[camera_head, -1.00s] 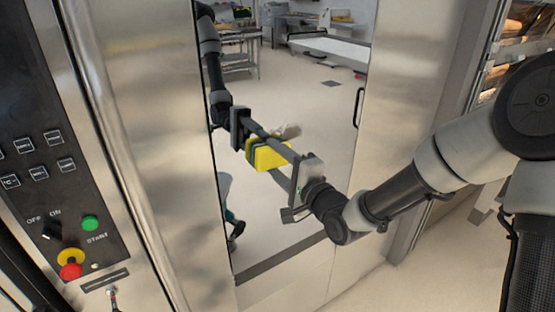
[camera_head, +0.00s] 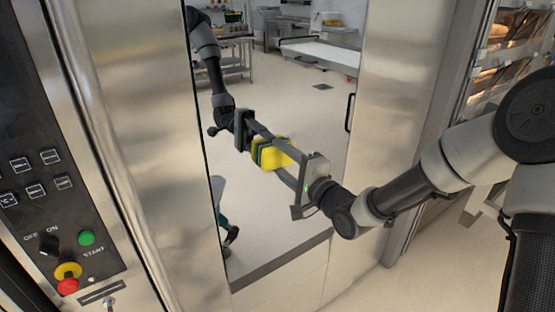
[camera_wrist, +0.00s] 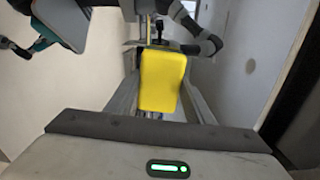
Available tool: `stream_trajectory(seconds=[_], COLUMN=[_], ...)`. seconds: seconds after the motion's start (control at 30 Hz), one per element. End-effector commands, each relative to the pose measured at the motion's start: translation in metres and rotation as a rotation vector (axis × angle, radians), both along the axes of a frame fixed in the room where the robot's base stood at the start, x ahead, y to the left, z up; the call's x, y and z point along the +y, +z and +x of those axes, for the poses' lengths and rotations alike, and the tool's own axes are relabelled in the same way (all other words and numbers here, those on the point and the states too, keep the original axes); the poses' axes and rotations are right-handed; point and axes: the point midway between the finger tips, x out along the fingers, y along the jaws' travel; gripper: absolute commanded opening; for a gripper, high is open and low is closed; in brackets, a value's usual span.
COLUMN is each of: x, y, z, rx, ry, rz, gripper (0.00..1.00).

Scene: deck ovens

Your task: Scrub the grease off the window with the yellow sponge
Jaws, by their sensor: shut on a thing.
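The yellow sponge (camera_head: 278,154) is between the fingers of my gripper (camera_head: 283,160), which is shut on it. In the wrist view the sponge (camera_wrist: 162,80) stands between the two fingers (camera_wrist: 160,95), its broad yellow face towards the camera. The window (camera_head: 310,105) is a tall, mirror-like pane in the steel door. It reflects my arm and gripper, and the sponge's image meets or nearly meets the real sponge. The sponge is at or very near the glass; contact is not clear. I cannot make out a grease patch in the head view now; the sponge may cover it.
A control panel (camera_head: 45,180) with buttons and a red-and-yellow knob (camera_head: 68,278) is at the left. A rack with bread (camera_head: 510,60) stands at the right. The tables at the back show in the glass. Open floor (camera_head: 400,285) lies at the lower right.

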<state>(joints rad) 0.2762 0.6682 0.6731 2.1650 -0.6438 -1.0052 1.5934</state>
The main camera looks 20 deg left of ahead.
Motion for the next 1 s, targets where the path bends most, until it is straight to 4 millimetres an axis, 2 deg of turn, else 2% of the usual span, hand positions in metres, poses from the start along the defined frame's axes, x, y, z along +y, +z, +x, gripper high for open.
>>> stream_trajectory(seconds=[0.3,0.8,1.0], x=[-0.018,-0.039,-0.043], y=[0.001,0.002,0.0], z=[0.022,0.047,0.05], rx=[0.0,-0.001,0.001], ry=[-0.003,-0.002,-0.002], rz=[0.001,0.001,0.0], gripper=[0.3,0.3,0.3])
